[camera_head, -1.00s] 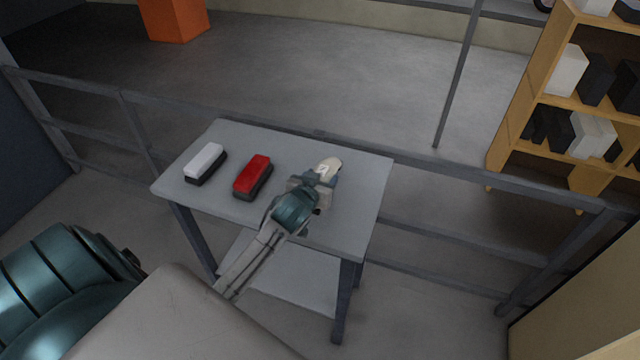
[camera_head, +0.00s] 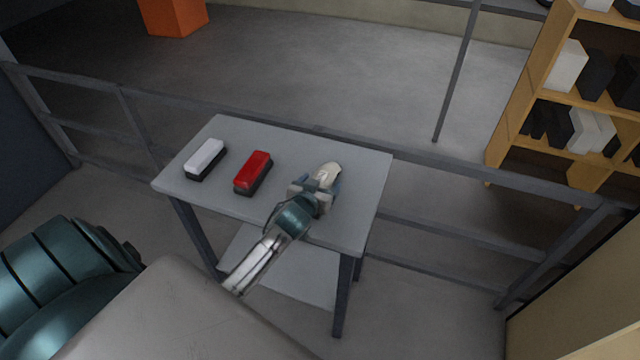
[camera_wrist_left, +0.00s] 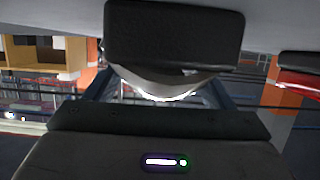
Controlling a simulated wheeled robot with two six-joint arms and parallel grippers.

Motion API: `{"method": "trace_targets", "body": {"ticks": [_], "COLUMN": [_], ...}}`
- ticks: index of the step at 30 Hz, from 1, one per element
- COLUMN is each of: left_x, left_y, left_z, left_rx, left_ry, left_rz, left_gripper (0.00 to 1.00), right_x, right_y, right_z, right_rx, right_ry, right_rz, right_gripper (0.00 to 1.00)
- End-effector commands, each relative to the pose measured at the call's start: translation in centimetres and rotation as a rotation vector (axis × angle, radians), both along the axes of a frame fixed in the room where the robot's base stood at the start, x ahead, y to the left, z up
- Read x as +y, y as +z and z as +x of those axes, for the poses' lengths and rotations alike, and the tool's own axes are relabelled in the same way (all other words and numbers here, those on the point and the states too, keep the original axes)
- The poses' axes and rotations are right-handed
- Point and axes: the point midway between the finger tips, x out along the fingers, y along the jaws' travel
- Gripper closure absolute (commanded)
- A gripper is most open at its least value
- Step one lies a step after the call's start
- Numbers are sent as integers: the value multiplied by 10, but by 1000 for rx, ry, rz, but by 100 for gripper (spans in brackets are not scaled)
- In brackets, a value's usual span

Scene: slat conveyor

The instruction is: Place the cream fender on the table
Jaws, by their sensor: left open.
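The cream fender (camera_head: 328,173) is at the right part of the grey table (camera_head: 360,200). In the wrist view its cream body (camera_wrist_left: 165,82) hangs below its dark base (camera_wrist_left: 175,35), with the picture upside down, and the base appears against the grey tabletop. My left gripper (camera_head: 320,187) is around the fender from the near side. Its fingers are open, one on each side of the cream body; whether they touch it cannot be told. My left gripper's own parts hide the fender's near end. My right gripper is not in view.
A red block (camera_head: 253,172) and a white block (camera_head: 205,159), both dark-based, lie left of the fender on the table. A grey railing (camera_head: 440,163) runs behind the table. A wooden shelf (camera_head: 520,115) stands at the right. The tabletop's back right part is clear.

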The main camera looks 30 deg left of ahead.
Motion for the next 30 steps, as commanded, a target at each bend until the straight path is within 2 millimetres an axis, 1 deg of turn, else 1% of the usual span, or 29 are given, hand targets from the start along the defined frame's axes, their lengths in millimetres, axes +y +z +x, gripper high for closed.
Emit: {"method": "trace_targets", "body": {"ticks": [4,8,18,21,25,30], "left_x": [0,-3,-19,-23,-25,-26], "left_y": [5,6,30,36,41,44], "left_z": [0,-14,-78,-93,-105,-110], "left_rx": [0,0,-1,-1,0,-1], "left_ry": [0,-1,-2,-1,0,0], "left_rz": [0,1,2,1,0,0], "left_gripper": [24,24,24,24,24,24], "right_x": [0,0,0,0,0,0], "right_y": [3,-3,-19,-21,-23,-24], "right_z": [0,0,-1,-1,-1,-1], "right_rx": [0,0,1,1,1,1], "right_ry": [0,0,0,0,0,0], "right_rz": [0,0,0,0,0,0], "right_gripper": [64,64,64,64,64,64]}}
